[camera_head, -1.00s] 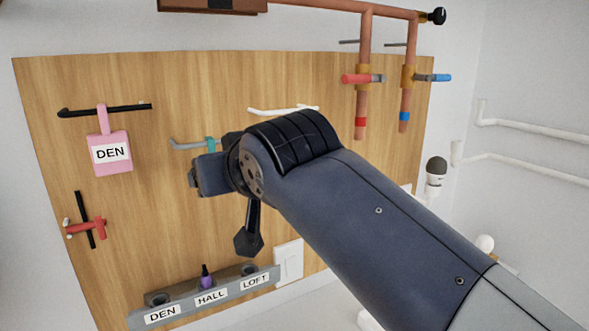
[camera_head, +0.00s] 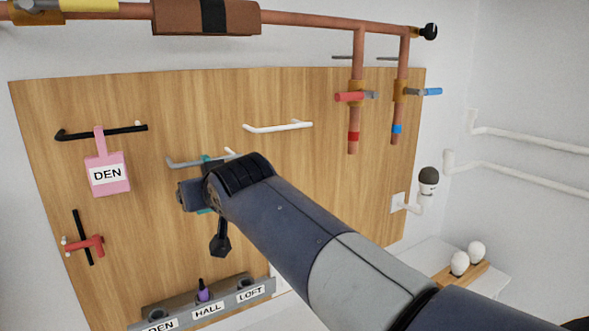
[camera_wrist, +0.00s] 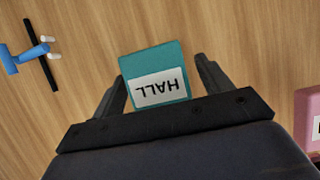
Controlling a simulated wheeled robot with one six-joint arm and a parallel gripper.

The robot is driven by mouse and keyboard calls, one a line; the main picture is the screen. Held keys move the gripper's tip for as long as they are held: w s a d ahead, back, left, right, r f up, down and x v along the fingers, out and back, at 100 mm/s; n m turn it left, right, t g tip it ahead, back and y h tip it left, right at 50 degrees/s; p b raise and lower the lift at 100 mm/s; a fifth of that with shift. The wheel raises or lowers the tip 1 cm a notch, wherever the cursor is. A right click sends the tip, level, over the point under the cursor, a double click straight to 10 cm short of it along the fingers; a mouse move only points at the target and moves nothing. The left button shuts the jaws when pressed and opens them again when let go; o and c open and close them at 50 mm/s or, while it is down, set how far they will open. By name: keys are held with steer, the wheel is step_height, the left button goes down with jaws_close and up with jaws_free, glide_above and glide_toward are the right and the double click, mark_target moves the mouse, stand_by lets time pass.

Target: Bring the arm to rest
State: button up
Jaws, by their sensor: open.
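My gripper (camera_wrist: 163,72) is open in the wrist view, with one dark finger on each side of a teal tag (camera_wrist: 155,62) marked HALL, which reads upside down there. Gaps show between the tag and both fingers. In the head view my arm reaches across the wooden board, and my wrist (camera_head: 205,190) covers most of the teal tag. The tag is at a grey hook (camera_head: 183,163). My fingertips are hidden in the head view.
A pink DEN tag (camera_head: 107,176) hangs from a black hook on the left. A red handle (camera_head: 85,245), a white hook (camera_head: 280,127) and copper pipes with red and blue valves (camera_head: 356,97) surround the arm. A labelled grey rack (camera_head: 228,305) is below.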

steer(key=s+d, duration=0.4)
steer(key=s, duration=0.2)
steer(key=shift+s+r+b, duration=0.35)
steer(key=shift+r+b, duration=0.05)
stand_by(1.7)
